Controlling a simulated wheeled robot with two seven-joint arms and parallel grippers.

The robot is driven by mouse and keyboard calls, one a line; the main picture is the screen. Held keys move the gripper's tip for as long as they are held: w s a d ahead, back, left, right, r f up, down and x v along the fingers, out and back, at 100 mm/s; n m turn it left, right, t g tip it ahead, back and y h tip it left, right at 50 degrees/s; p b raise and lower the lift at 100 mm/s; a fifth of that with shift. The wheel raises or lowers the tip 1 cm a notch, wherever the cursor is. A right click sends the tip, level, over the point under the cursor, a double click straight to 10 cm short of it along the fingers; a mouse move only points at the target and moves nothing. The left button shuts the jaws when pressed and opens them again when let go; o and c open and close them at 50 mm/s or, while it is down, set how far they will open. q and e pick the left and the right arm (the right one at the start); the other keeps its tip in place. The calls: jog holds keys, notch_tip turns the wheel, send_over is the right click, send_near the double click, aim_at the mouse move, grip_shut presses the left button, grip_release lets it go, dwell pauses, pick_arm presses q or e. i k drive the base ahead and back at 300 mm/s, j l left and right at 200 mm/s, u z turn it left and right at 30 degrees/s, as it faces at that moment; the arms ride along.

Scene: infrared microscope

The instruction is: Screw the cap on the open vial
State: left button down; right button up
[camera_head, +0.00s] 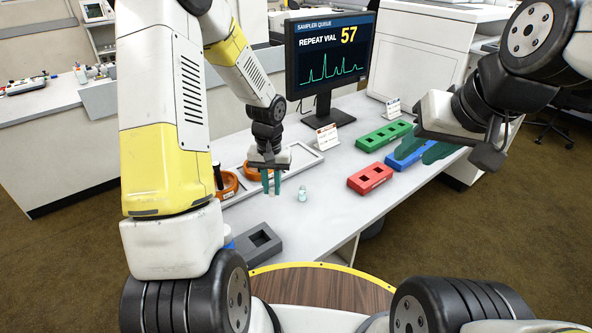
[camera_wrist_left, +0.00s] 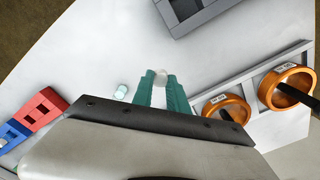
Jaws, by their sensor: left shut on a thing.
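A small clear, pale-teal vial (camera_head: 302,193) stands on the white table, just right of my left gripper in the head view. It also shows left of the fingers in the left wrist view (camera_wrist_left: 121,91). My left gripper (camera_head: 271,190) points down and its teal fingers are shut on a small whitish cap (camera_wrist_left: 160,77), visible between the fingertips in the left wrist view. The fingers hide the cap in the head view. My right gripper (camera_head: 420,154) is open and empty, above the blue block at the right. The vial's mouth is too small to make out.
Orange rings (camera_head: 227,187) sit in a shallow white tray (camera_head: 307,157) beside my left gripper. A grey block (camera_head: 258,243) with a square hole lies nearer. Red (camera_head: 370,178), blue (camera_head: 405,157) and green (camera_head: 384,136) blocks stand right. A monitor (camera_head: 331,55) stands behind. The table around the vial is clear.

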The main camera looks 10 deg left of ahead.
aim_at(302, 189)
jog(key=k+j+u, duration=0.1)
jog(key=u, duration=0.35)
jog(key=j+u, duration=0.2)
jog(key=u, duration=0.25)
jog(key=k+j+u, duration=0.1)
jog(key=u, duration=0.35)
jog(key=i+j, duration=0.05)
jog(key=j, duration=0.05)
